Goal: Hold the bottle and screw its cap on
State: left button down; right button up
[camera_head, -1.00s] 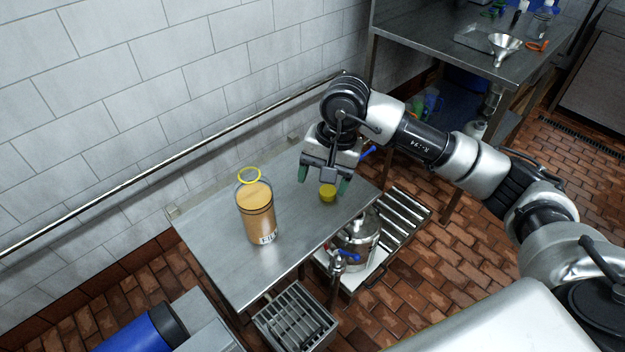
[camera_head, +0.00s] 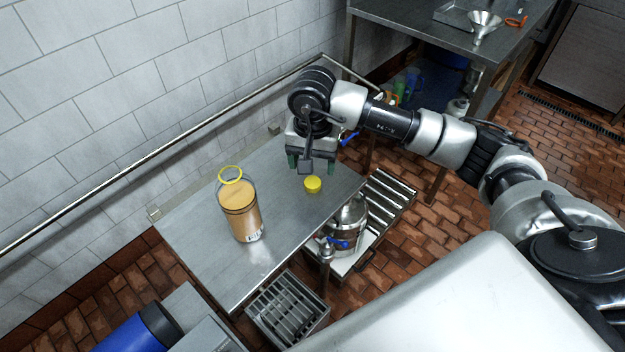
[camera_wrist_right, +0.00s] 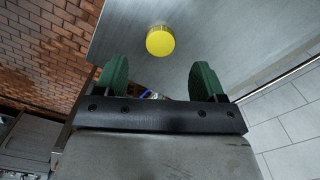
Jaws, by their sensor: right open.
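The bottle (camera_head: 241,212) stands upright on the steel table, clear, with orange-tan contents and a yellow ring (camera_head: 231,174) at its open top. The small yellow cap (camera_head: 313,185) sits on the table to the right of the bottle, apart from it. It also shows in the right wrist view (camera_wrist_right: 160,41), beyond the fingertips. My right gripper (camera_head: 311,164) is open and empty, with green fingers pointing down, just behind the cap in the head view. In the wrist view the cap lies in line with the gap between the fingers (camera_wrist_right: 158,80). My left gripper is not in view.
The steel table (camera_head: 266,258) is otherwise mostly bare and borders a tiled wall with a rail. A metal pot (camera_head: 345,222) and a rack stand low at its right. A higher bench (camera_head: 440,31) holds a funnel (camera_head: 484,24). A blue cylinder (camera_head: 140,332) lies at lower left.

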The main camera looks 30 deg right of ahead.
aim_at(313, 180)
jog(key=shift+f, duration=0.25)
jog(key=shift+f, duration=0.15)
notch_tip(313, 180, down, 5)
jog(key=shift+w+d+r+p, duration=0.1)
jog(key=shift+w+p, duration=0.05)
jog(key=shift+p, duration=0.85)
jog(key=shift+c, duration=0.2)
jog(key=c, duration=1)
